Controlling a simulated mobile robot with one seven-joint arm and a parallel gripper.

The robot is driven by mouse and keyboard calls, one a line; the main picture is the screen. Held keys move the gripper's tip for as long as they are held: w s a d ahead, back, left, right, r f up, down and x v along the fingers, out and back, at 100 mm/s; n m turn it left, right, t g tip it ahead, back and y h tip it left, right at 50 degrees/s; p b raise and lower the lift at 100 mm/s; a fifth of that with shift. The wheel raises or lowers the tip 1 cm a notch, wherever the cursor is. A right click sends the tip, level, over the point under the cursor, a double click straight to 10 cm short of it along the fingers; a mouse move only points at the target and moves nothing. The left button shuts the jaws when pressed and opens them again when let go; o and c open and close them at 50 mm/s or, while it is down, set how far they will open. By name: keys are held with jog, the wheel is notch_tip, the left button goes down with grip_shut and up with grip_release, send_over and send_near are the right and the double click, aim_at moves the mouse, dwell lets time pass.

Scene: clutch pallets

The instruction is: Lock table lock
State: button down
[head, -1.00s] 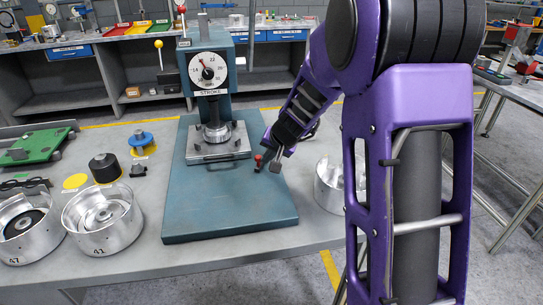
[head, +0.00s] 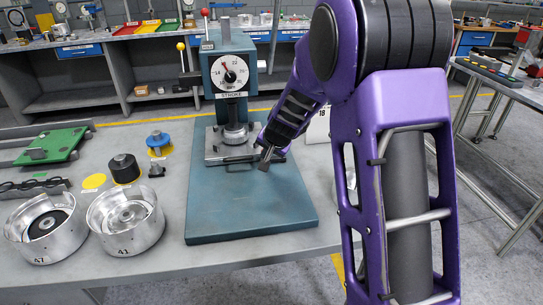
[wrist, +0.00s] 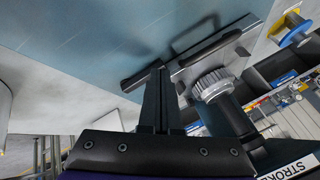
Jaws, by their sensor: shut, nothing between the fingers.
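The teal press (head: 247,55) stands on its base plate (head: 250,205), with a grey sliding table (head: 216,158) and front handle (head: 238,167) under the ram. My gripper (head: 265,162) is shut and empty at the right front corner of the sliding table. In the wrist view its fingertips (wrist: 158,70) are at a dark bar (wrist: 140,78) at the table's end, which may be the lock lever; I cannot tell whether they touch. The red lock knob is not visible in the head view, where my gripper covers that corner.
Two silver clutch housings (head: 126,220) (head: 47,228) stand at the front left. A black cylinder (head: 124,168), a blue spool (head: 158,143) and a green plate (head: 52,146) lie left of the press. The front of the base plate is clear.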

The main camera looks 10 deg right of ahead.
jog(key=shift+w+a+p, duration=0.3)
jog(key=shift+w+a, duration=0.3)
jog(key=shift+w, duration=0.3)
jog(key=shift+w, duration=0.1)
